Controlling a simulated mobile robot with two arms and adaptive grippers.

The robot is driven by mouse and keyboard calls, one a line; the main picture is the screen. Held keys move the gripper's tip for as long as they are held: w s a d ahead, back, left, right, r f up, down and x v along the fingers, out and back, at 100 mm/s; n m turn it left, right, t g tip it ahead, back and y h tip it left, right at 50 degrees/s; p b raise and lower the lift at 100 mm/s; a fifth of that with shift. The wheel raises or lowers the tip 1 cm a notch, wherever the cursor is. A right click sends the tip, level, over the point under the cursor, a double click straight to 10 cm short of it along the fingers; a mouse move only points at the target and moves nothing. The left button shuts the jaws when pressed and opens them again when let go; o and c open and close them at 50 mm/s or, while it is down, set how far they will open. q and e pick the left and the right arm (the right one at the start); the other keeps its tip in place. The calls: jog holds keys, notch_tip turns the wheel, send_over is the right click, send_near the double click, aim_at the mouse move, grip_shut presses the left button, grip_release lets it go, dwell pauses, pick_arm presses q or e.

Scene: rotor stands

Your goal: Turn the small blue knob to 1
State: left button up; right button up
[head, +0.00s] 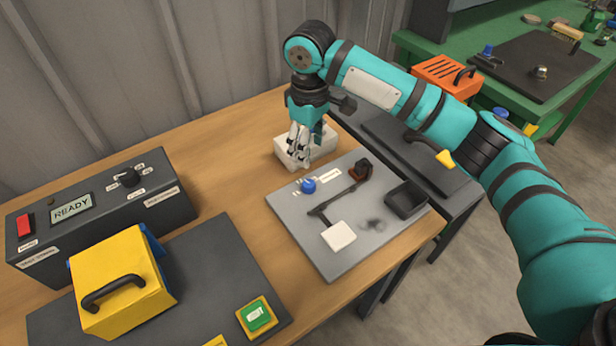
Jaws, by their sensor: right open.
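A small blue knob (308,185) sits on the light grey plate (345,258) on the wooden table, with small pale marks beside it. The marks are too small to read, so I cannot tell its setting. My right gripper (299,153) points down, open and empty, just behind the knob. It appears in front of or above a white block (321,150) at the plate's back edge, apart from the knob. My left gripper is not in view.
The plate also bears a dark bent lever (337,201), a white square (338,236) and a black tray (405,200). A grey console (100,215) with a READY display, a yellow handled box (120,280) and a green button (256,316) stand left. A green table (420,45) stands back right.

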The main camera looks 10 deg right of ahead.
send_over(309, 183)
notch_tip(309, 183, down, 4)
jog(key=shift+s+f, duration=0.1)
jog(key=shift+f, duration=0.05)
notch_tip(309, 183, down, 7)
jog(key=shift+r+p, duration=0.1)
jog(key=shift+p, duration=0.25)
jog(key=shift+f, duration=0.4)
jog(key=shift+c, duration=0.3)
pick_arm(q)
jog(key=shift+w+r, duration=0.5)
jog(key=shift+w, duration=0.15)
pick_arm(e)
grip_shut()
